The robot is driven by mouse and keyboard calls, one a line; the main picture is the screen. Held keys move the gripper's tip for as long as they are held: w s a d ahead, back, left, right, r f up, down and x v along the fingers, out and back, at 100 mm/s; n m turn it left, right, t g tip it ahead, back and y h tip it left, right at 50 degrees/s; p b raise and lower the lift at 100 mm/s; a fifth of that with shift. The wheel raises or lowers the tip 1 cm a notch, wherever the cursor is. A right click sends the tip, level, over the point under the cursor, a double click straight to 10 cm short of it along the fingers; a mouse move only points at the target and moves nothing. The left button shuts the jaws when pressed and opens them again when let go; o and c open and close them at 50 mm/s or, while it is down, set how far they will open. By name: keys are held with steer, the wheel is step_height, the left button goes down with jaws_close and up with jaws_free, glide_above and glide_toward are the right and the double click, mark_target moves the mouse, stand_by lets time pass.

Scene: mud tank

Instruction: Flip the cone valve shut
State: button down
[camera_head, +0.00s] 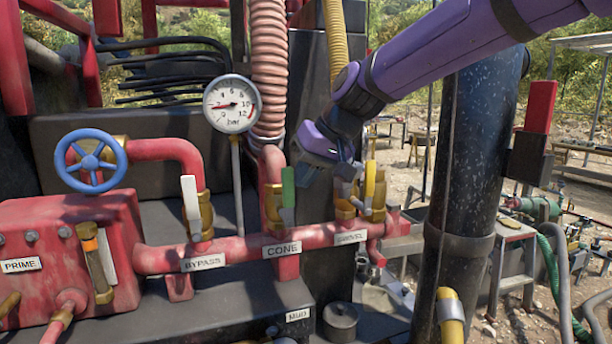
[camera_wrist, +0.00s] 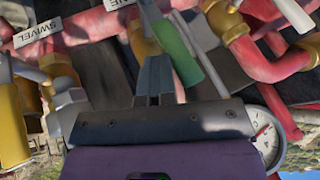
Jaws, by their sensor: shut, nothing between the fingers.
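The cone valve has a green-sleeved lever (camera_head: 288,187) that stands upright on its brass body (camera_head: 272,208), above the CONE label (camera_head: 282,250). In the wrist view, which is turned over, the green lever (camera_wrist: 175,52) slants just right of my fingertips. My gripper (camera_head: 304,176) is shut and empty, on the right side of the lever in the head view. Its dark fingers (camera_wrist: 153,72) are together in the wrist view. They look very close to the lever; I cannot tell whether they touch it.
The swivel valve's yellow lever (camera_head: 370,182) stands close on the right. The bypass valve's white lever (camera_head: 191,206) is to the left. A pressure gauge (camera_head: 231,104) and a ribbed red hose (camera_head: 268,70) rise behind. A black column (camera_head: 465,180) stands at right.

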mark_target(287, 174)
steer(key=shift+a, duration=0.15)
steer(key=shift+s+a+r+n+t+h, duration=0.1)
steer(key=shift+s+a+n+t+h, duration=0.15)
steer(key=shift+a+h, duration=0.55)
steer(key=shift+s+a+r+n+t+h, duration=0.1)
steer(key=shift+s+a+n+t+h, duration=0.1)
steer(key=shift+a+h, duration=0.55)
steer(key=s+a+f+n+t+h, duration=0.1)
steer(key=s+a+f+t+h, duration=0.1)
steer(key=a+f+h, duration=0.2)
steer(key=shift+a+f+h, duration=0.25)
steer(key=shift+a+h, duration=1.35)
steer(key=shift+h, duration=0.05)
steer(key=shift+s+f+n, duration=0.1)
steer(key=shift+n, duration=0.15)
steer(key=v, duration=1.2)
steer(key=shift+w+a+r, duration=0.25)
steer(key=shift+a+r, duration=0.05)
